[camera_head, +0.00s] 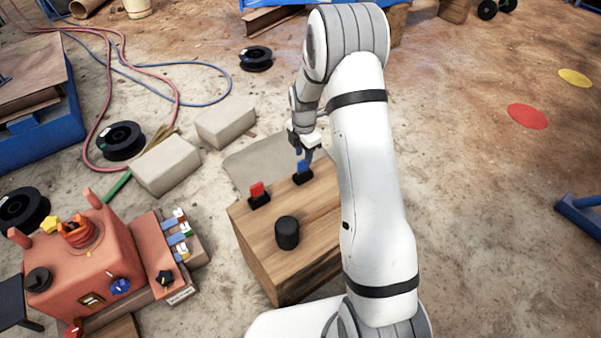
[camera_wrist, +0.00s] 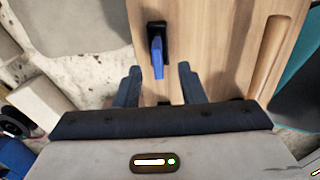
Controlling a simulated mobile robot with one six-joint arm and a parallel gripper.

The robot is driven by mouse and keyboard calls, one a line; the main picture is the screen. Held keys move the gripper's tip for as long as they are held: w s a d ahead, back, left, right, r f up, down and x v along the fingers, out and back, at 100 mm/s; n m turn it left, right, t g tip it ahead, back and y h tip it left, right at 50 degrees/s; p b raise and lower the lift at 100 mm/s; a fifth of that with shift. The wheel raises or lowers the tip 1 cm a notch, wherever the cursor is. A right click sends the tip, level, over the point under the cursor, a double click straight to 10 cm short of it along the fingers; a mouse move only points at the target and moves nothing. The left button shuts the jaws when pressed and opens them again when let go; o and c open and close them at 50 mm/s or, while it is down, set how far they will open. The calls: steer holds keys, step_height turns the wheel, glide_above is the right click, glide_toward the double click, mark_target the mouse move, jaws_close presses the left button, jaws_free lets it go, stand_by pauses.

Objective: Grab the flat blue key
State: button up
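The flat blue key (camera_head: 303,166) stands upright in a small black holder (camera_head: 302,178) near the back edge of a wooden box (camera_head: 262,232). In the wrist view the blue key (camera_wrist: 157,57) shows ahead of my fingers, its black holder (camera_wrist: 156,29) behind it on the wood. My gripper (camera_wrist: 159,73) is open, with one dark finger on each side of the key's line and the key roughly midway between them. In the head view my gripper (camera_head: 308,153) is just above the key. Whether a finger touches the key cannot be told.
A red key (camera_head: 257,190) in a black holder stands left of the blue one. A black round knob (camera_head: 287,232) sits on the same box top. An orange machine (camera_head: 84,262) with coloured switches stands at the left. Pale blocks (camera_head: 167,165) lie on the floor behind.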

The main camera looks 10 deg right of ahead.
mark_target(303, 161)
step_height(303, 161, down, 4)
steer(key=shift+f+b, duration=0.2)
steer(key=shift+b, duration=0.7)
jaws_close()
steer(key=shift+r, duration=0.1)
